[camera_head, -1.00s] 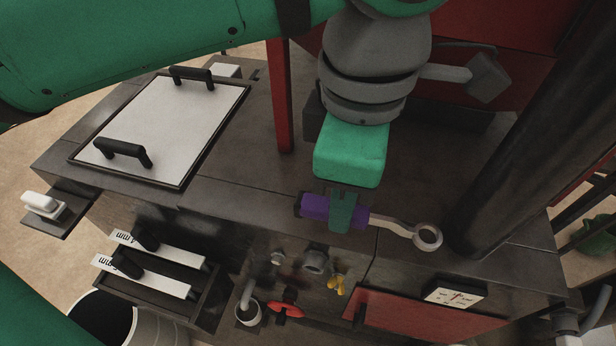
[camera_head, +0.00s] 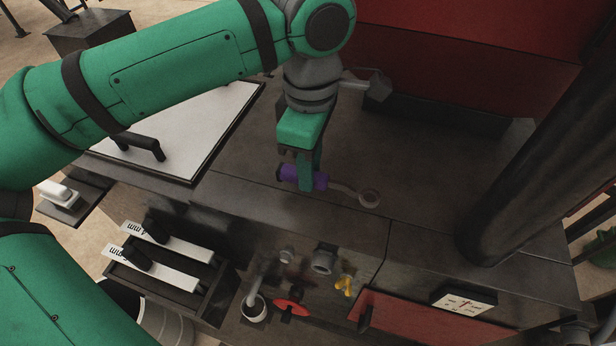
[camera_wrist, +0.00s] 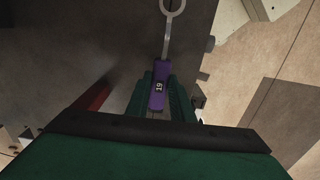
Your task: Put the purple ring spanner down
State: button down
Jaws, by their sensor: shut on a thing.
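The purple ring spanner has a purple handle (camera_head: 299,178) and a grey shank ending in a ring (camera_head: 369,197). My gripper (camera_head: 309,183) is shut on the purple handle, its fingers pointing down at the dark press table (camera_head: 420,185). In the head view the spanner lies roughly level, its ring to the right, over the table near its front edge. I cannot tell whether it touches the surface. In the wrist view the handle (camera_wrist: 159,86) sits between the two green fingers (camera_wrist: 158,98), marked 19, with the ring pointing away.
A dark column (camera_head: 535,130) stands at right, a red press body (camera_head: 470,60) behind.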

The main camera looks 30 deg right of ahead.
jog(key=shift+w+f, duration=0.25)
jog(key=shift+f, duration=0.1)
jog(key=shift+w+f, duration=0.2)
jog(key=shift+f, duration=1)
jog(key=shift+s+f, duration=0.1)
jog(key=shift+f, duration=0.3)
jog(key=c, duration=1.6)
grip_release()
jog(key=shift+o, duration=0.2)
